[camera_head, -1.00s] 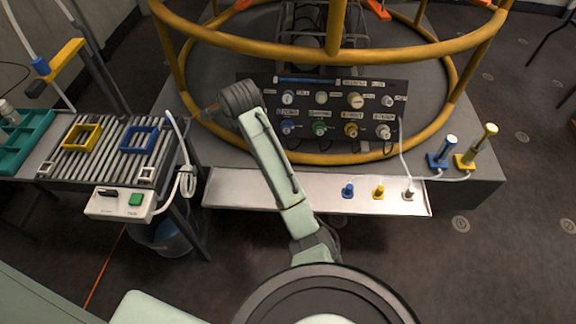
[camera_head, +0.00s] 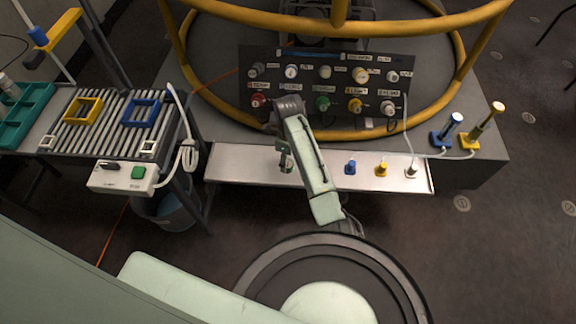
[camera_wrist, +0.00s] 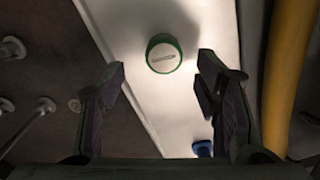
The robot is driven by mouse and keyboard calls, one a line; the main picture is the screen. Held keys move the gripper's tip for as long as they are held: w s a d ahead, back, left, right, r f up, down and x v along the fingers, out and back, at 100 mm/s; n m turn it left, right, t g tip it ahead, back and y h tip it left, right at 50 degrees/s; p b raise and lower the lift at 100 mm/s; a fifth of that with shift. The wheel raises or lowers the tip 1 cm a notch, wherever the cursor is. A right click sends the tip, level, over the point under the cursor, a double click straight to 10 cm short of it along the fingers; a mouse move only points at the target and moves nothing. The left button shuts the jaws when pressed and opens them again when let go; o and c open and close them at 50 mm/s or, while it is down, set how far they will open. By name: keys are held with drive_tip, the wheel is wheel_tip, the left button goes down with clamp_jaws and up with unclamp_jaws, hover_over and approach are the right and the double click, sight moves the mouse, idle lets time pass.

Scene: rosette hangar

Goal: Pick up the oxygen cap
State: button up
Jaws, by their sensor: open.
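A round cap with a green rim and pale top (camera_wrist: 164,53) sits on the pale metal tray (camera_wrist: 215,25) in the wrist view. Its label is too small to read; it is the likely oxygen cap. My gripper (camera_wrist: 161,72) is open and empty, its two dark fingers on either side of the cap in the picture. I cannot tell the remaining height between fingertips and cap. In the head view my gripper (camera_head: 286,162) hangs over the left-middle of the tray (camera_head: 238,168), and my arm largely hides the cap there.
A blue cap (camera_head: 350,167), a yellow cap (camera_head: 381,169) and a white cap (camera_head: 411,171) stand along the tray to the right. Behind it rises the dark panel (camera_head: 305,78) with several labelled ports. A yellow ring rail (camera_wrist: 290,65) runs beside the tray.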

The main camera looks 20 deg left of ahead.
sight(289, 165)
drive_tip(key=shift+w+d+f, duration=0.1)
drive_tip(key=shift+f, duration=0.85)
drive_tip(key=shift+w+d+f, duration=0.1)
drive_tip(key=shift+f, duration=0.8)
drive_tip(key=shift+a, duration=0.1)
drive_tip(key=shift+c, duration=0.4)
drive_tip(key=c, duration=0.8)
